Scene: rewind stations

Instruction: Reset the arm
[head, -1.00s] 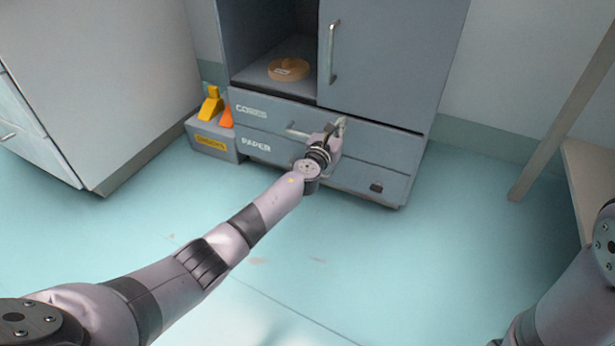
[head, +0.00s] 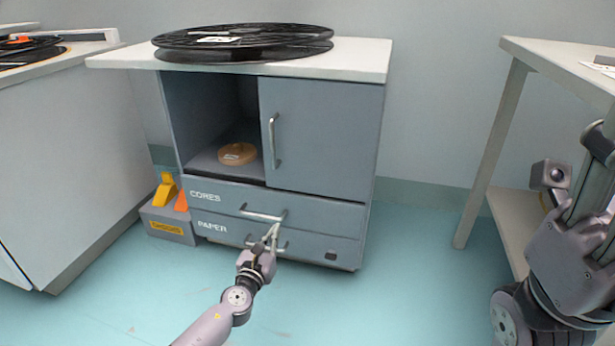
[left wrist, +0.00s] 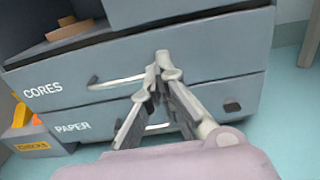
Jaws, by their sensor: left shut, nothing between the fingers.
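My left gripper (head: 270,237) is shut and empty, in front of the drawers of the grey cabinet (head: 320,140). In the left wrist view its fingertips (left wrist: 163,68) meet in front of the CORES drawer (left wrist: 205,62). That drawer (head: 320,213) and the PAPER drawer (head: 310,245) below it both look shut, each with a bar handle. The gripper partly covers the PAPER handle in the head view; whether it touches it I cannot tell. My right arm (head: 570,260) is folded at the right edge, and its fingers are not visible.
A black reel (head: 245,42) lies on the cabinet top. A tan roll (head: 237,154) sits in the open compartment; the door (head: 325,140) beside it is closed. A grey box (head: 168,225) with yellow and orange items stands left. A table (head: 500,120) stands right. Floor in front is clear.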

